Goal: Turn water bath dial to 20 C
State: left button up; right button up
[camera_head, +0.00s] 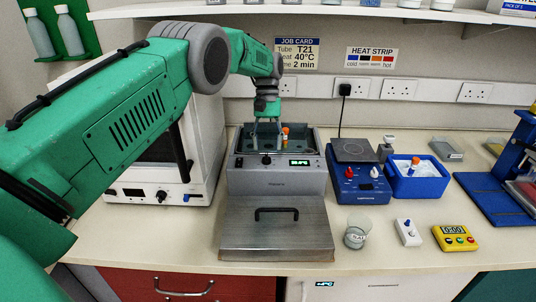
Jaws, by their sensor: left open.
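The grey water bath (277,182) stands in the middle of the bench with its top open. A dark round dial (266,160) sits on its front panel, left of a small green-lit display (299,162); the digits and the dial's mark are too small to read. A tube with an orange cap (285,132) stands in the bath. My left gripper (266,146) is open and points down over the bath, its fingertips close above the dial in the picture. I cannot tell whether they touch it. My right gripper is not in view.
A metal lid (272,240) with a black handle lies in front of the bath. A blue hot-plate unit (360,185) and a blue ice tub (418,187) stand to the right. A jar (356,238), a small white device (408,232) and a yellow timer (455,238) are near the front edge.

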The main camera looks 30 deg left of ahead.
pick_arm(q)
jog(key=v, duration=0.3)
jog(key=shift+a, duration=0.1)
jog(key=shift+w+r, duration=0.2)
jog(key=shift+r, duration=0.15)
